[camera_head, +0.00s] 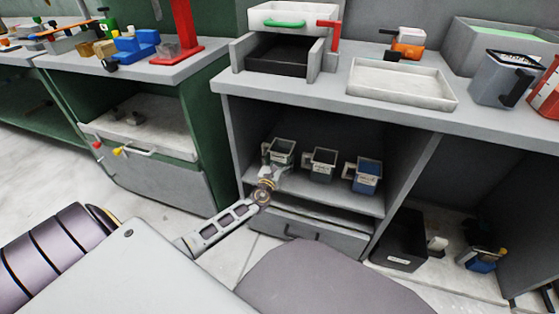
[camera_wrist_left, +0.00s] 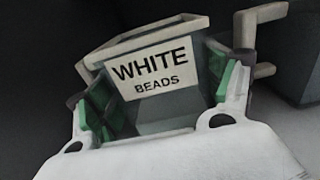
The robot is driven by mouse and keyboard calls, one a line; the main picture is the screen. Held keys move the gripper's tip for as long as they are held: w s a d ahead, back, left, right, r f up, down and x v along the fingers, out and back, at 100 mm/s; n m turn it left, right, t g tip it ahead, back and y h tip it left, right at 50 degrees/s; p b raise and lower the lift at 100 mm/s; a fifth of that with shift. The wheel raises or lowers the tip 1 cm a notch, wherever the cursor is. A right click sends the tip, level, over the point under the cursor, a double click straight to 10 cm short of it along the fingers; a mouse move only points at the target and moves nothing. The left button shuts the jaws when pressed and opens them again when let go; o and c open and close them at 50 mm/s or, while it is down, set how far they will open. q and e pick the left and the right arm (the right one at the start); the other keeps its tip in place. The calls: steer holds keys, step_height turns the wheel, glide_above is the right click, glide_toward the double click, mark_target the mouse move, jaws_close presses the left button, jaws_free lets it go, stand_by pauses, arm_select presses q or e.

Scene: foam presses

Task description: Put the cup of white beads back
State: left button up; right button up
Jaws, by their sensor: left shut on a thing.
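The cup of white beads (camera_head: 281,148) is a grey cup with a pale rim and a handle. It is at the left end of a row of cups in the open cabinet. Its "WHITE BEADS" label (camera_wrist_left: 152,72) faces the left wrist view, where the cup looks tilted. My left gripper (camera_head: 276,168) reaches into the cabinet and is shut on this cup, with green finger pads (camera_wrist_left: 228,82) on both sides. I cannot tell whether the cup's base touches the shelf. The beads inside are not visible. My right gripper is not in view.
Beside it on the shelf (camera_head: 335,194) stand a dark grey cup (camera_head: 321,166) and a blue cup (camera_head: 366,178). The cabinet's side walls and the countertop (camera_head: 330,105) close in the space. A white tray (camera_head: 402,84) and a grey jug (camera_head: 497,82) stand on top.

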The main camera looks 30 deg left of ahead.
arm_select(q)
steer(key=o, duration=1)
steer(key=shift+s+r, duration=0.1)
steer(key=shift+p+v, duration=1.65)
steer(key=shift+v, duration=4.25)
steer(key=shift+s, duration=0.1)
